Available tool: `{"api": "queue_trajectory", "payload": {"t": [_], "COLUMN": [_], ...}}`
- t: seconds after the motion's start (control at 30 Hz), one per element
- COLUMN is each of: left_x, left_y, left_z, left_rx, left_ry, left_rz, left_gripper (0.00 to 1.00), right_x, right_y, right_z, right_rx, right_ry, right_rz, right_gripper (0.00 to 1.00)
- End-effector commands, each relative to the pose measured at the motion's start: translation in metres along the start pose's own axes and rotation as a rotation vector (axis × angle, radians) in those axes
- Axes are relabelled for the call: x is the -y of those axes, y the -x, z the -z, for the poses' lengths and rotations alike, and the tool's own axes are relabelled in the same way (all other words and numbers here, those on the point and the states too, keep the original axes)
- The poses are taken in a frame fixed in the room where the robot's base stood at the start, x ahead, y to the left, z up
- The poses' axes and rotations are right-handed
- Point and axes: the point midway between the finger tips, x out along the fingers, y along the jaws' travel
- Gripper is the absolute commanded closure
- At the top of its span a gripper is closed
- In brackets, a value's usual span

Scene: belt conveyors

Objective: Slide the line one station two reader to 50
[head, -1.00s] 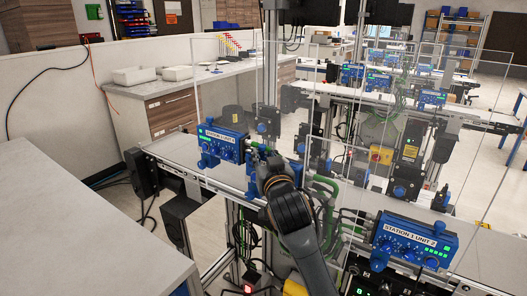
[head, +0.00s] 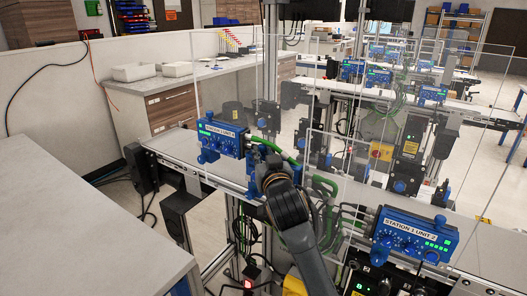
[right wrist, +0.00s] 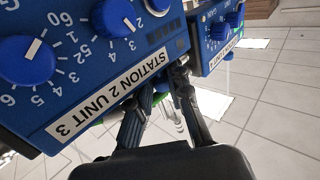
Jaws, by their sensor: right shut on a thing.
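My right gripper (head: 266,160) reaches over the near conveyor, its fingers largely hidden behind my dark wrist in the head view. In the right wrist view, the gripper (right wrist: 170,82) is shut on a part beside a blue unit labelled STATION 2 UNIT 3 (right wrist: 110,85), which shows upside down. I take this part to be the station two reader; the exact grip spot is hidden under the unit. The blue unit has large dial knobs and white scale numbers. Where the reader stands on its scale cannot be told. My left gripper is not in view.
A blue STATION 1 unit (head: 220,140) with green lights stands close left of my gripper. Another (head: 415,236) stands at the right. Clear panels (head: 227,85) and green hoses (head: 325,183) surround the arm. A grey table (head: 80,215) fills the left foreground.

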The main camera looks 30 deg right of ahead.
Motion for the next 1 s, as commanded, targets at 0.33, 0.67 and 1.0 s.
{"api": "queue_trajectory", "payload": {"t": [0.33, 0.67, 1.0], "left_x": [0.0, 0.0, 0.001], "left_y": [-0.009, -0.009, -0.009], "left_z": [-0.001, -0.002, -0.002], "left_rx": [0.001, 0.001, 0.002], "left_ry": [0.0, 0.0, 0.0], "left_rz": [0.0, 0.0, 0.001], "left_gripper": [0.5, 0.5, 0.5], "right_x": [0.001, 0.0, 0.001], "right_y": [0.0, 0.0, 0.025], "right_z": [-0.021, -0.022, -0.023], "right_rx": [0.011, 0.014, 0.015], "right_ry": [0.001, 0.001, 0.0], "right_rz": [0.0, -0.001, 0.001], "right_gripper": [1.0, 0.72, 0.72]}}
